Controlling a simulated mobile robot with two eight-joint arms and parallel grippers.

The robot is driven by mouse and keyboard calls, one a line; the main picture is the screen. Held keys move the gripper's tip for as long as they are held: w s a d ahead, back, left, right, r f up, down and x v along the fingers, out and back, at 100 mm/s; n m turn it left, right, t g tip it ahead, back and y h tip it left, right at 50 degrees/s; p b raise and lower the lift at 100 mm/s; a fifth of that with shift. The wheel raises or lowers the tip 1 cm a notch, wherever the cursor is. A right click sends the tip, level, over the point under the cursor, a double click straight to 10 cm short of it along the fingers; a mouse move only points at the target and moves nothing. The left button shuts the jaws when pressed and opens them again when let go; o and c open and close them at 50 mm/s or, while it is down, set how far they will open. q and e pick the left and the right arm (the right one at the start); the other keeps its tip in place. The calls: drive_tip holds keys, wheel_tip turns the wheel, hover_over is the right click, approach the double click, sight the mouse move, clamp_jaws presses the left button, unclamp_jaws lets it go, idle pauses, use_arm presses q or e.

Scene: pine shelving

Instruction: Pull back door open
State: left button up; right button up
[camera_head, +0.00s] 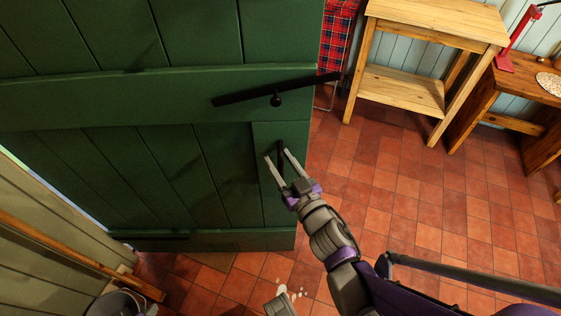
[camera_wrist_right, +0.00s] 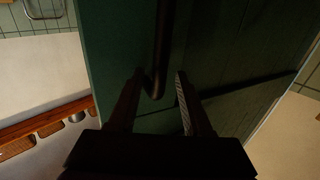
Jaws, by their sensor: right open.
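The green plank door (camera_head: 170,175) fills the left of the head view. Its right edge stands free, with the room floor visible beyond it. A black latch bar (camera_head: 245,95) crosses the door near that edge. Below it is a dark upright handle (camera_head: 280,148). My right gripper (camera_head: 278,156) is open at the handle, with a finger on either side of it. In the wrist view, the handle's curved lower end (camera_wrist_right: 156,85) shows between the spread fingertips (camera_wrist_right: 160,73). I cannot tell whether either finger touches it.
A pale pine shelf stand (camera_head: 400,90) and a darker wooden table (camera_head: 500,95) stand at the right. A bucket (camera_head: 120,303) and a wooden pole (camera_head: 70,250) are at the lower left. The tiled floor (camera_head: 420,200) right of the door is clear.

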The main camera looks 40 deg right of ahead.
drive_tip(key=p, duration=0.5)
approach(269, 123)
drive_tip(key=w, duration=0.4)
drive_tip(key=shift+w+d, duration=0.3)
